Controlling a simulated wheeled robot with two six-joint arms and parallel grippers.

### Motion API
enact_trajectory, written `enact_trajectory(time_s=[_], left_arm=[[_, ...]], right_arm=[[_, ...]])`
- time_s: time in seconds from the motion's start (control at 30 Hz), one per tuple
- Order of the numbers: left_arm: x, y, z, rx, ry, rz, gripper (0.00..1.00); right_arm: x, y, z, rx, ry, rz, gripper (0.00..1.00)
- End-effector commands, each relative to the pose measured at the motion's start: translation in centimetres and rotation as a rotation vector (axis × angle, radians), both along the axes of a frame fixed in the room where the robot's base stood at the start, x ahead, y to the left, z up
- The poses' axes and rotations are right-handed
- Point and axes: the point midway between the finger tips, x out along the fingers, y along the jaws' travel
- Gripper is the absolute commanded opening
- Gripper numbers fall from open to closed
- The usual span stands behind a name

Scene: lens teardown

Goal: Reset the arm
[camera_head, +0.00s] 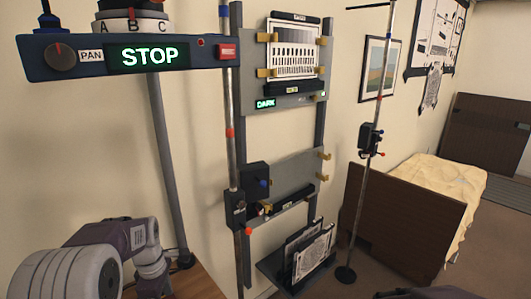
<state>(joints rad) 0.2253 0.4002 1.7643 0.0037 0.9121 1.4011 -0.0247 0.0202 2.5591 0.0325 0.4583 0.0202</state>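My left arm (75,265) comes in at the lower left, with pale grey and dark purple-grey links. It is bent beside the wooden table top (195,284). Its gripper does not show. A dark part at the bottom edge, right of the middle, may belong to my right arm; no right gripper fingers show. I cannot tell whether either gripper holds anything.
A control bar (130,57) reading STOP has a knob (60,58) and a red button (227,51). A wall rack (283,100) holds a slotted white panel and a DARK display. A thin pole stand (357,210) stands before a bed (435,195). Floor shows at right.

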Motion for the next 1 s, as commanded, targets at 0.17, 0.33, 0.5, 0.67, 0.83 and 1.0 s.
enact_trajectory(time_s=[0.17, 0.33, 0.5, 0.67, 0.83, 1.0], left_arm=[[-4.3, -5.4, 0.3, 0.007, -0.009, -0.317, 0.47], [-11.0, -9.2, -1.5, 0.028, -0.016, -0.846, 0.47], [-15.9, -9.5, -4.5, 0.051, -0.002, -1.364, 0.47], [-15.0, -9.5, -4.5, 0.098, -0.036, -1.581, 0.47], [-14.9, -9.4, -4.5, 0.099, -0.034, -1.605, 0.47], [-14.9, -9.4, -4.5, 0.098, -0.034, -1.604, 0.47]], right_arm=[[0.0, 0.0, 0.0, 0.0, 0.0, 0.0, 0.36], [0.0, 0.0, 0.0, 0.0, 0.0, 0.0, 0.36], [0.0, 0.0, 0.0, 0.0, 0.0, 0.0, 0.36], [0.0, 0.0, 0.0, 0.0, 0.0, 0.0, 0.36], [0.0, 0.0, 0.0, 0.0, 0.0, 0.0, 0.36], [0.0, 0.0, 0.0, 0.0, 0.0, 0.0, 0.36]])
